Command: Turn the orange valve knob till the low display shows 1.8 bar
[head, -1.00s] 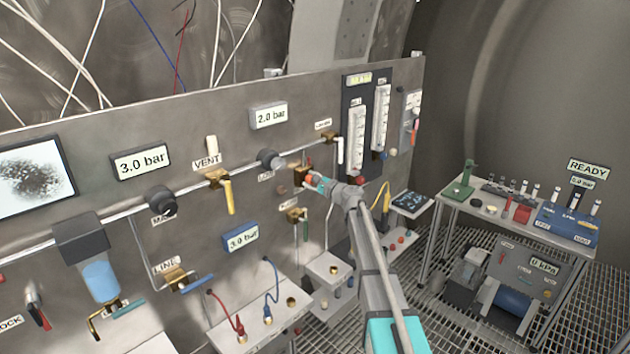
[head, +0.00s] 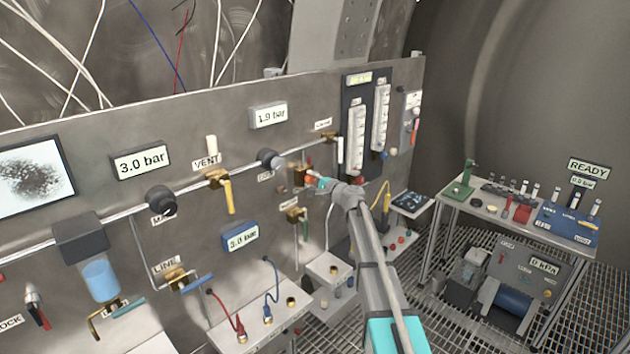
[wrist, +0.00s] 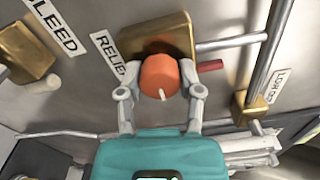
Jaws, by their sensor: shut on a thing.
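The orange valve knob (wrist: 160,76) sits on a brass block (wrist: 176,36) beside the label RELIEF in the wrist view. A short white mark shows on the knob's face. My gripper (wrist: 160,92) has its two fingers on either side of the knob and is shut on it. In the head view my gripper (head: 314,182) reaches the brass valve on the panel, and its end mostly hides the knob. The upper right display (head: 268,115), above the LOW regulator (head: 269,159), reads 1.9 bar.
The display at left (head: 142,162) reads 3.0 bar, and the blue-framed display (head: 239,237) reads about 3.0 bar. A yellow-handled vent valve (head: 228,196) and a lower green-handled valve (head: 305,228) are nearby. A pipe (wrist: 268,50) runs right of the knob.

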